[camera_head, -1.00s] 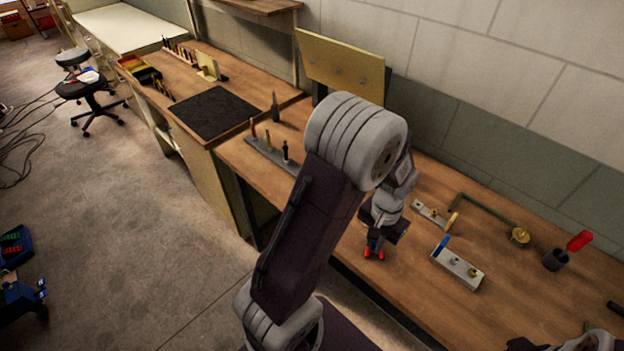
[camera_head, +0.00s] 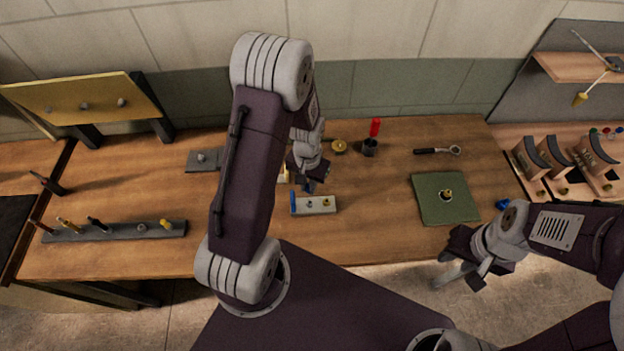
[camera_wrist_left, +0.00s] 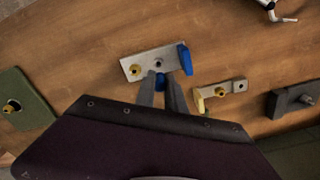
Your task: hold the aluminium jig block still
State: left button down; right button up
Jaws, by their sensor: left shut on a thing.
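The aluminium jig block (camera_head: 322,205) is a light grey bar with a blue piece at its left end, lying on the wooden bench in the head view. In the left wrist view the block (camera_wrist_left: 141,68) shows a brass fitting, a dark fitting and the blue piece at its right end. My left gripper (camera_head: 307,188) reaches down to its back edge. In the left wrist view the left gripper (camera_wrist_left: 160,82) is shut on the block's edge, with the exact contact partly hidden. My right gripper (camera_head: 452,268) hangs off the bench's front edge, away from the block; its opening is unclear.
A green mat (camera_head: 430,205) with a brass fitting lies to the right, a ratchet (camera_head: 438,151) behind it. A dark cup (camera_head: 370,147) with a red-handled tool stands at the back. A dark rail (camera_head: 115,231) of pins lies left. Bench between block and mat is clear.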

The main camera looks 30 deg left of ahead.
aim_at(313, 202)
pick_arm(q)
jog(key=shift+w+d+r, duration=0.1)
jog(key=shift+d, duration=0.1)
pick_arm(e)
jog(key=shift+s+d+r, duration=0.15)
jog(key=shift+s+r, duration=0.05)
jog(key=shift+s, duration=0.15)
